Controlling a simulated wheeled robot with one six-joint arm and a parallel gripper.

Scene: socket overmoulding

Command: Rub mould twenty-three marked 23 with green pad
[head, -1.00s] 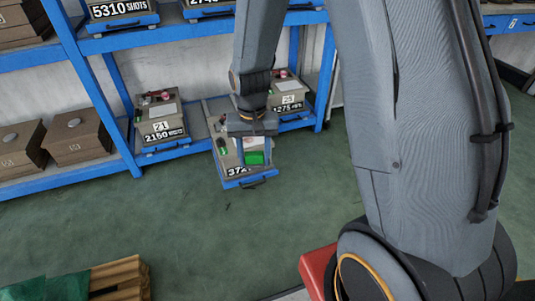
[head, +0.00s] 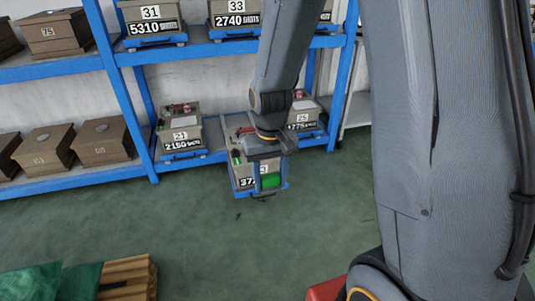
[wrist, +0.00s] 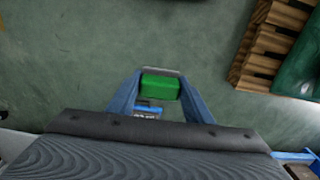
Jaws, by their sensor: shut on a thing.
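My gripper (head: 264,176) is shut on the green pad (head: 271,181), which also shows between the blue fingers in the wrist view (wrist: 161,86). The pad is at the front of a grey-beige mould (head: 240,174) on a pulled-out blue tray, between moulds 21 and 25. My wrist and fingers cover much of this mould. Only part of its plate shows, with a 3 and a count starting with 37. I cannot tell whether the pad touches the mould's face.
Mould 21 (head: 181,133) stands left and mould 25 (head: 303,115) right on the lower blue rack. Moulds 31 (head: 152,18) and 33 (head: 235,16) are above. Brown boxes (head: 40,150) fill the left shelves. A wooden pallet (head: 127,278) with green cloth lies front left. The green floor between is clear.

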